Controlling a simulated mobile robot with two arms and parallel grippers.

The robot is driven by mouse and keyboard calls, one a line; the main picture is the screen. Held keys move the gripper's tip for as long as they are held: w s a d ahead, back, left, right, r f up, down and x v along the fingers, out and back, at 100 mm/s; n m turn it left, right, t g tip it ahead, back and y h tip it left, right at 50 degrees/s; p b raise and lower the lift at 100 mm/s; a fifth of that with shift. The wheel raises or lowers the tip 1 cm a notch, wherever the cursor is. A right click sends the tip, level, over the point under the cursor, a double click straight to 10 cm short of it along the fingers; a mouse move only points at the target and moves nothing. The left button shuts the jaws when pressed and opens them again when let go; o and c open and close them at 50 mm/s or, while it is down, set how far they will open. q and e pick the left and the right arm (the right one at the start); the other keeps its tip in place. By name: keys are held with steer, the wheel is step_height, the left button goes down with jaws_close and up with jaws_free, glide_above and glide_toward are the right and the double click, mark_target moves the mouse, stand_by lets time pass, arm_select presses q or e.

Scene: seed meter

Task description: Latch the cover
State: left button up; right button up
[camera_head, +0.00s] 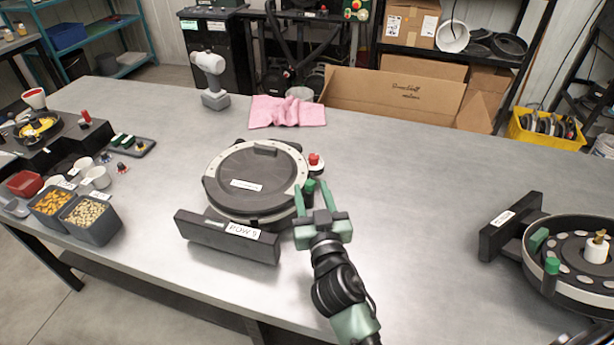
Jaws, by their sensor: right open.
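A seed meter with a round dark-grey cover (246,168) stands in the middle of the metal table. The cover sits flat inside a pale rim ring (214,163) with dots. A label reading "ROW 5" (243,230) is on the dark front block. A green-capped latch knob (310,185) stands at the cover's right edge. My right gripper (312,188) reaches in from the bottom, its green fingers open on either side of this knob. I cannot tell whether they touch it. A red knob (314,159) on a white base is just behind. My left gripper is not in view.
A second, uncovered seed meter (570,292) stands at the right. Seed bins (92,222), cups and a small tray (132,146) are at the left.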

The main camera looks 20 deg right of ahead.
mark_target(309, 180)
steer(key=w, duration=0.4)
steer(key=w+d+p, duration=0.1)
steer(key=w, duration=0.1)
steer(key=shift+w, duration=0.1)
jaws_close()
